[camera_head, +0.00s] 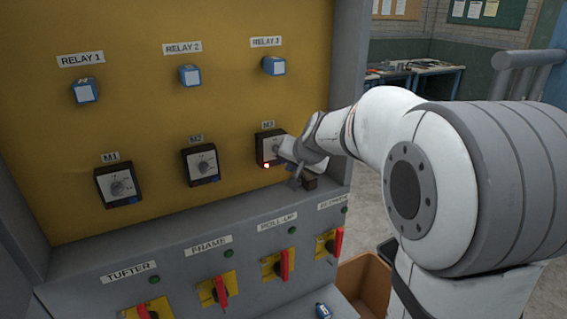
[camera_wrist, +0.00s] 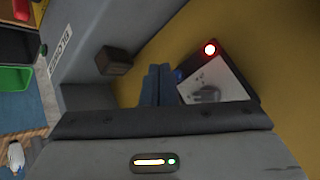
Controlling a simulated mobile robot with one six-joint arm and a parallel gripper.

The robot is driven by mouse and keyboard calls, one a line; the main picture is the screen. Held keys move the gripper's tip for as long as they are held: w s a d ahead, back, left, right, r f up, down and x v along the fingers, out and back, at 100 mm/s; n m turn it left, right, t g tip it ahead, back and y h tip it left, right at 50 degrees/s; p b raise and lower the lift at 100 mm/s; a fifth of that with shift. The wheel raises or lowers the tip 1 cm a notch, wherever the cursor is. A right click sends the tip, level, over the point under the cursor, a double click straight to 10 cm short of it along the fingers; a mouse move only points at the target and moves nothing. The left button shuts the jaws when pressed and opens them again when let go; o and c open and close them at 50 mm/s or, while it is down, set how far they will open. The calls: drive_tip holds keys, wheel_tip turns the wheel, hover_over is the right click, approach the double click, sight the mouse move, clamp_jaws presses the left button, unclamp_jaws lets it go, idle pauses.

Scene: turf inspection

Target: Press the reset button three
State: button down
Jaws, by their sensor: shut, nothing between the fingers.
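The M3 unit (camera_head: 268,147) is a dark box with a pale dial face on the yellow panel, and its red lamp (camera_head: 266,165) is lit. In the wrist view the M3 unit (camera_wrist: 222,82) lies right of my fingers, with the red lamp (camera_wrist: 210,49) glowing at its corner. A small blue button (camera_wrist: 179,76) shows at the unit's edge close beside the fingertips; I cannot tell whether they touch it. My gripper (camera_wrist: 157,70) is shut and empty. In the head view my gripper (camera_head: 293,165) is at M3's lower right, partly covering the unit.
The M2 unit (camera_head: 201,165) and M1 unit (camera_head: 118,185) sit to the left with unlit lamps. Blue relays (camera_head: 190,76) are above. A small dark block (camera_head: 309,183) juts out near my gripper. Red-handled switches (camera_head: 220,290) line the grey console below. A brown bin (camera_head: 365,285) stands lower right.

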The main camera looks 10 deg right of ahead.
drive_tip(key=shift+w, duration=0.15)
drive_tip(key=shift+w+a, duration=0.15)
drive_tip(key=shift+w, duration=0.2)
drive_tip(key=shift+w+a, duration=0.1)
drive_tip(key=shift+w, duration=0.3)
idle(0.7)
drive_tip(key=shift+s, duration=0.1)
drive_tip(key=shift+s+d+b, duration=0.25)
drive_tip(key=shift+s+b, duration=0.25)
drive_tip(key=shift+s, duration=0.25)
drive_tip(key=s+b, duration=0.1)
drive_tip(key=s+d+b, duration=0.1)
drive_tip(key=s, duration=0.1)
drive_tip(key=s+b, duration=0.1)
drive_tip(key=shift+s+d, duration=0.25)
drive_tip(key=shift+s, duration=0.1)
